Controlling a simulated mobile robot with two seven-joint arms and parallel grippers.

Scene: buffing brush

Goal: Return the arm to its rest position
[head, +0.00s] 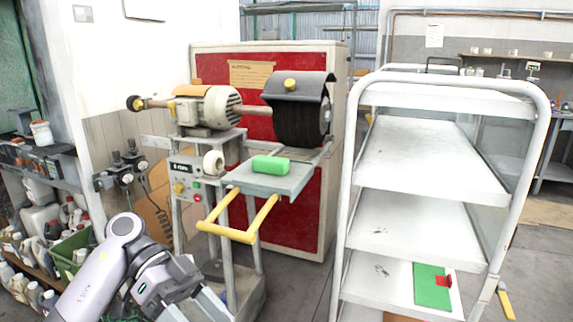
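My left arm comes in from the bottom left, and my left gripper (192,303) is low in the head view, in front of the buffing machine. Its fingers run toward the bottom edge, and I cannot tell whether they are open or shut. No object shows in it. The machine's dark round brush (297,124) sits under a grey hood on the right of the motor. A green block (271,165) lies on the machine's grey ledge (290,183), apart from my gripper. My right gripper is not in view.
A yellow handle frame (238,236) juts from the machine toward me. A white shelf trolley (408,235) stands to the right, with a green and red item (431,287) on a low shelf. Bottles and a green crate (72,252) crowd the left. Open floor (300,290) lies between machine and trolley.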

